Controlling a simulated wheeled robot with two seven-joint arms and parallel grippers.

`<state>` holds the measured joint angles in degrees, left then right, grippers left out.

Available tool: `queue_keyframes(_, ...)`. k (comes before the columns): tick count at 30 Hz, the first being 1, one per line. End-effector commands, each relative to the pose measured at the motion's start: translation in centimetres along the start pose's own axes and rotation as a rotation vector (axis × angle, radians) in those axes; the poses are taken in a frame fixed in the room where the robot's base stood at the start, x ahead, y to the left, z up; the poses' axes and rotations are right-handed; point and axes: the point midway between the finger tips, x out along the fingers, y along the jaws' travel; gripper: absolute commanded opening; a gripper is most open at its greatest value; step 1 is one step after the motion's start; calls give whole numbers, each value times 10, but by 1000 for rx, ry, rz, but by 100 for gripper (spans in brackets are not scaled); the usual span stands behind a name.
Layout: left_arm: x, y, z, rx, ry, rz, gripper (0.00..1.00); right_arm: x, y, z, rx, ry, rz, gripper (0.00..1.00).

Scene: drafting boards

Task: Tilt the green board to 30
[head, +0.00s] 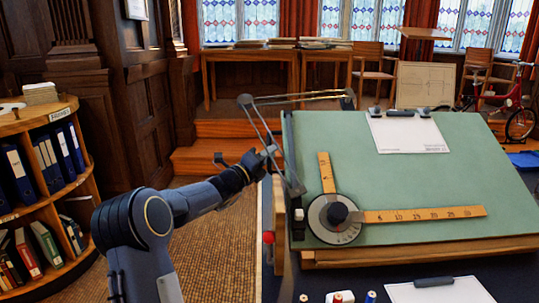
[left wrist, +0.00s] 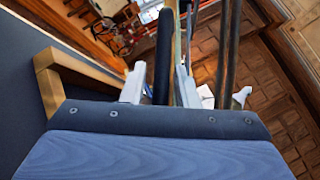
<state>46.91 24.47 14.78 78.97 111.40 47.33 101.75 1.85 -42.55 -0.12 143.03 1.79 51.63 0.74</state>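The green board (head: 440,170) stands tilted, its far edge raised, on a wooden frame (head: 400,254). A drafting head with a round dial (head: 338,217) and two wooden rulers lies on it, and a paper sheet (head: 407,134) is clipped near the top. My left gripper (head: 270,160) is at the board's left edge, by the dark linkage bars (head: 262,125). In the left wrist view its pale fingertips (left wrist: 160,85) stand apart, with a dark rod (left wrist: 164,50) between them; a gap shows on the rod's left. A tilt reading is not legible. My right gripper is out of view.
A red knob (head: 268,237) sits on the wooden side below the board's left edge. A clipboard (head: 440,291) and small bottles (head: 341,297) lie at the front. A bookshelf (head: 40,185) stands at left. Open floor (head: 217,245) lies between shelf and board.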

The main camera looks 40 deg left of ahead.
Motion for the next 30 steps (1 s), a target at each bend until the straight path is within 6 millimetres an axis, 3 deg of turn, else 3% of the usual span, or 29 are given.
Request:
queue_keyframes(11, -2, -1, 1, 0, -1, -1, 36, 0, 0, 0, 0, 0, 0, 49)
queue_keyframes(24, -67, 0, 1, 0, -1, 1, 36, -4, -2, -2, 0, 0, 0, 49)
queue_keyframes(30, -78, 0, 1, 0, -1, 0, 36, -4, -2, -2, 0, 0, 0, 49)
